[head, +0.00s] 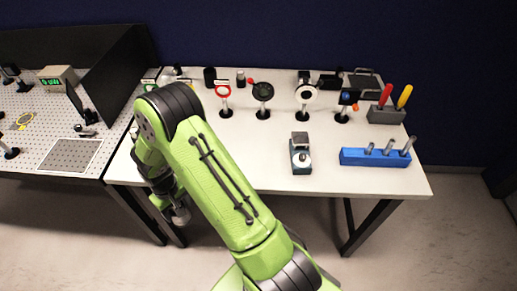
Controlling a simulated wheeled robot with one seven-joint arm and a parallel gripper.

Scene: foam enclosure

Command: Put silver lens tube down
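My gripper (176,207) hangs low in front of the white table's front edge, left of the table's middle, partly behind my green arm. A small grey, rounded piece shows at its tip; I cannot tell whether this is the silver lens tube or part of the gripper. The fingers are too small and dark to read as open or shut. A blue rack (375,159) at the table's right front holds several silver tube-like pieces (388,147) standing upright.
The white table (270,175) has clear room at front centre. A small dark device (300,155) stands right of there. Several post-mounted optics (263,95) line the back. A grey holder (386,115) has red and yellow handles. A perforated board (50,130) with a black panel lies left.

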